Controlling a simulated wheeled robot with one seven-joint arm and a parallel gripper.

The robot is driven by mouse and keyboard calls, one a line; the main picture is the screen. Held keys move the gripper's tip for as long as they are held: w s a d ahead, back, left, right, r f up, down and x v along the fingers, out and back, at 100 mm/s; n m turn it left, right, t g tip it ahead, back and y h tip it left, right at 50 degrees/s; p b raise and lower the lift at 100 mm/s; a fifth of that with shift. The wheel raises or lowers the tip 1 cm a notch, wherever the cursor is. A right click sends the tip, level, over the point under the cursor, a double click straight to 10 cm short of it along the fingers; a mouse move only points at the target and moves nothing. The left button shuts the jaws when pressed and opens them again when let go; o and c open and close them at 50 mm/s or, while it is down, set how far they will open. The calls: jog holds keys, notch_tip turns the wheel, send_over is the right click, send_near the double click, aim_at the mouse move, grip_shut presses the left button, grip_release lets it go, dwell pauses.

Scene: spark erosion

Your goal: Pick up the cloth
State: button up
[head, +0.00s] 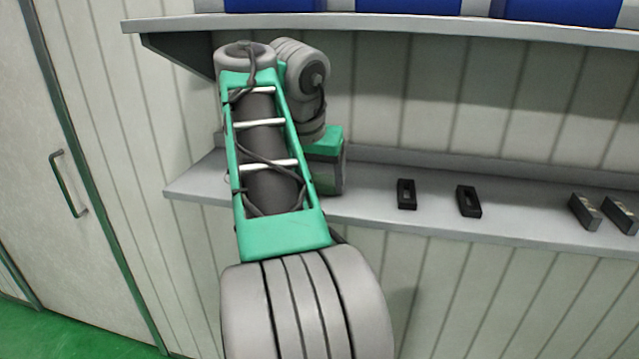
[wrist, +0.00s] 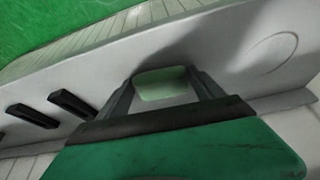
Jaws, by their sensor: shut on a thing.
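In the wrist view a pale green cloth (wrist: 165,85) shows as a small folded-looking piece between the two grey fingers of my gripper (wrist: 162,78). The fingers are shut on it, one at each side. The cloth is at or just over the grey shelf (wrist: 232,50); I cannot tell whether it touches the shelf. In the head view my arm reaches to the left end of the same shelf (head: 375,211), and it hides the fingers and the cloth.
Two black slotted blocks (head: 406,194) (head: 468,201) lie right of my gripper on the shelf. Metal blocks (head: 585,211) lie farther right. An upper shelf (head: 400,24) with blue bins (head: 560,10) overhangs. A door handle (head: 68,184) is at left.

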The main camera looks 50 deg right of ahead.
jog(key=shift+c, duration=1.3)
jog(key=shift+r+p, duration=0.7)
jog(key=shift+r, duration=0.05)
jog(key=shift+a+r, duration=0.1)
jog(key=shift+a, duration=0.15)
jog(key=s+a+p, duration=0.2)
jog(key=s+a, duration=0.1)
jog(key=a, duration=0.5)
jog(key=s+a+p, duration=0.3)
jog(key=a, duration=0.5)
jog(key=shift+a, duration=0.25)
